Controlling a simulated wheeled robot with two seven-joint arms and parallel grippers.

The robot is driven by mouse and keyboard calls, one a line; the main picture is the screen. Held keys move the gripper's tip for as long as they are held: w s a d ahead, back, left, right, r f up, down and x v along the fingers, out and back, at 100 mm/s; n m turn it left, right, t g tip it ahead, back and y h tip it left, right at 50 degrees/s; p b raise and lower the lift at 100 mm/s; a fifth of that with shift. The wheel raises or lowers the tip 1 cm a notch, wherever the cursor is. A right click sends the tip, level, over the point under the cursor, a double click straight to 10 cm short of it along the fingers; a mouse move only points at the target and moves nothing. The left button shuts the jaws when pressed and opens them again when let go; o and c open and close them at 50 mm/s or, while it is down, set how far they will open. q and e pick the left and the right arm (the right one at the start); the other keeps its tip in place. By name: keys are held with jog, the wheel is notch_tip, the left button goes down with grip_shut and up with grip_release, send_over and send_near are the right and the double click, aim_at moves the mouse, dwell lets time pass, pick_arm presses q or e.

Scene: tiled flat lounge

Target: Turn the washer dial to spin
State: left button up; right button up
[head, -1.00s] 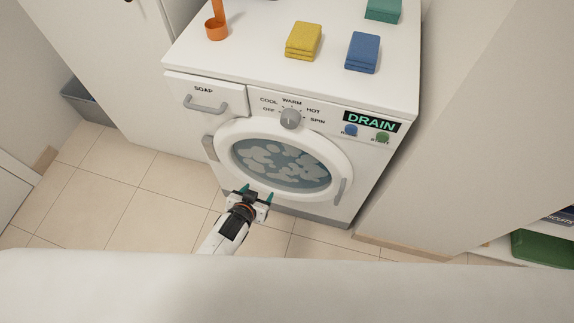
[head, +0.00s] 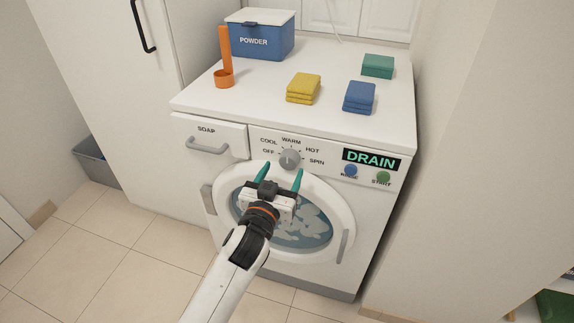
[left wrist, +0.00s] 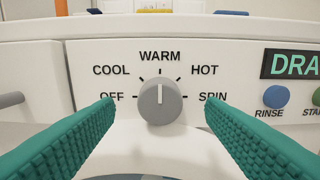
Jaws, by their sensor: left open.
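The washer (head: 370,200) stands ahead of me, with suds behind its round door window. Its grey dial (head: 290,160) is on the front panel, with OFF, COOL, WARM, HOT and SPIN printed around it. In the left wrist view the dial (left wrist: 160,101) has its white mark pointing up at WARM. The display (head: 371,160) reads DRAIN. My left gripper (head: 281,176) is open and empty in front of the door, just below the dial. In the left wrist view its teal fingers stand on either side of the dial, apart from it. My right gripper is not in view.
A blue RINSE button (head: 350,171) and a green START button (head: 383,177) sit right of the dial. The soap drawer (head: 208,136) is shut at left.

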aim_at(288, 162)
pick_arm(q)
jog(key=shift+x, duration=2.2)
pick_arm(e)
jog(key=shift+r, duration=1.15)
pick_arm(q)
jog(key=c, duration=0.9)
